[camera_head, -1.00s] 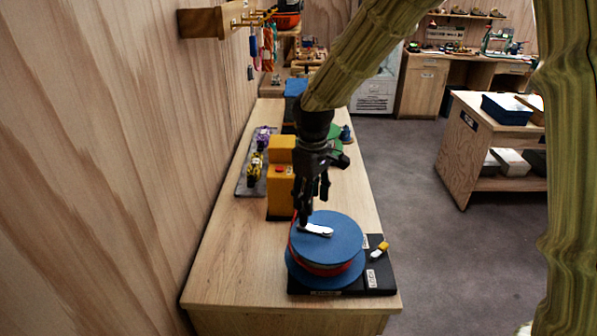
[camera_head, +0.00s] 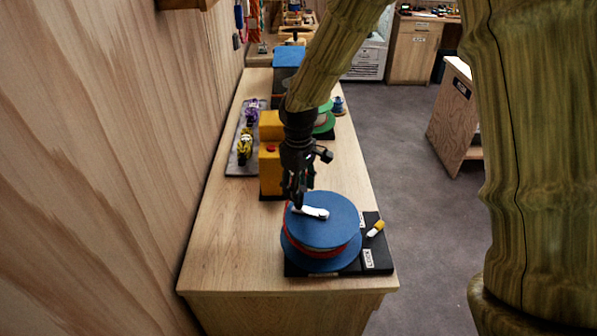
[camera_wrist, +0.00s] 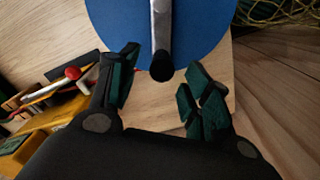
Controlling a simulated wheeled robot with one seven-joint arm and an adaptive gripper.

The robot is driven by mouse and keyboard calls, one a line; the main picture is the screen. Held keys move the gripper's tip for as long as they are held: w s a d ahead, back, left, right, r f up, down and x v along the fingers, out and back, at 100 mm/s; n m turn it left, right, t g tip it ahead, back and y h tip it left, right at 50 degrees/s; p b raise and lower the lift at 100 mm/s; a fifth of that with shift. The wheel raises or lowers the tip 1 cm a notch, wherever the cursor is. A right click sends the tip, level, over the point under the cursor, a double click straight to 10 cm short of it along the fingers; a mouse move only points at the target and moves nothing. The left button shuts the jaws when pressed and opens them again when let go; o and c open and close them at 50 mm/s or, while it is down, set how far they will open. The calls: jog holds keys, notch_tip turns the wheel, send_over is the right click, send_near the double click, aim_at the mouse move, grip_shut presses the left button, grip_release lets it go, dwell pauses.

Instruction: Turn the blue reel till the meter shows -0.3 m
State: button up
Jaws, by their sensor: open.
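The blue reel (camera_head: 335,225), a flanged drum with red line wound between its discs, sits on a black base (camera_head: 375,262) at the front of the bench. A pale crank arm (camera_head: 316,213) lies across its top. My gripper (camera_head: 297,203) points down over the left end of this crank. In the wrist view my gripper (camera_wrist: 163,62) is open, one finger on each side of the crank's black knob (camera_wrist: 161,70). I cannot tell whether either finger touches it. The blue disc (camera_wrist: 200,25) lies beyond. No meter reading is legible.
A yellow-and-white lever (camera_head: 376,228) and small labels are on the base's right side. A yellow box (camera_head: 270,172) with a red button stands behind the reel. A tray (camera_head: 236,160) holds purple and yellow items. The bench (camera_head: 225,235) is clear left of the reel.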

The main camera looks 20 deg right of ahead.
jog(key=shift+s+f+p, duration=0.25)
jog(key=shift+f+p, duration=0.05)
jog(key=shift+f, duration=0.5)
jog(key=shift+w+f, duration=0.15)
jog(key=shift+f, duration=0.85)
grip_shut()
jog(key=shift+a, duration=0.1)
jog(key=shift+s+a+p, duration=0.25)
jog(key=shift+s, duration=0.45)
jog(key=shift+s+a+p, duration=0.25)
jog(key=shift+s, duration=0.45)
